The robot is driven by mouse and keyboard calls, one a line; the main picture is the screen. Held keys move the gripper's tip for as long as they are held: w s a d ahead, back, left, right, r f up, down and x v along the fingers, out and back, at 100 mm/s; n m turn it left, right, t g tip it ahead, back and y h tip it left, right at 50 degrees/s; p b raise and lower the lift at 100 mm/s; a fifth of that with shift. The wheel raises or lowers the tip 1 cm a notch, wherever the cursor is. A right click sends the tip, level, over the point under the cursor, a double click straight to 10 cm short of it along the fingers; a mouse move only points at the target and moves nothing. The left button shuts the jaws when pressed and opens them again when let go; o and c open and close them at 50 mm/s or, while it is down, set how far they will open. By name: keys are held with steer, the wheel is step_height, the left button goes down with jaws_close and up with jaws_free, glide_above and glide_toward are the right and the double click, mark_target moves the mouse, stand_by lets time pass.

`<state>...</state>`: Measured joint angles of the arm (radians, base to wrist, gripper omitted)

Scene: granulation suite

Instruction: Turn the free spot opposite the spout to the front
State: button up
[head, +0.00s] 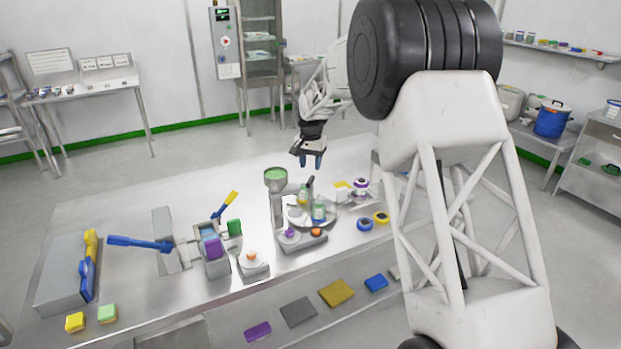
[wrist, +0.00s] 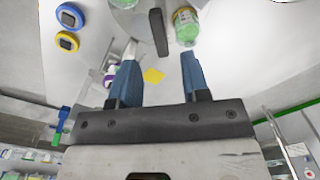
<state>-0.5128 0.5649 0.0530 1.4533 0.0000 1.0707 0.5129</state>
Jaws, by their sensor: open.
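A round grey turntable (head: 333,213) stands on the bench beside a dosing stand (head: 278,208) with a green-topped funnel (head: 276,176). It carries a clear green-filled jar (head: 319,212), another behind it, and paler items at its left. A dark upright handle (head: 310,182) rises at its back edge. My gripper (head: 311,162) hangs open and empty above and behind the turntable, fingers down. In the wrist view, the dark handle (wrist: 158,32) and a green jar (wrist: 186,27) lie beyond my open blue fingertips (wrist: 160,60), apart from them. The free spot is hard to make out.
A blue ring (head: 364,224) and a yellow ring (head: 381,218) lie right of the turntable. A purple-and-white pot (head: 360,186) is behind them. A lever device (head: 212,250) stands at left.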

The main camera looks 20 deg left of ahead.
mark_target(311, 179)
steer(key=shift+f, duration=2.85)
steer(key=shift+c, duration=0.3)
jaws_close()
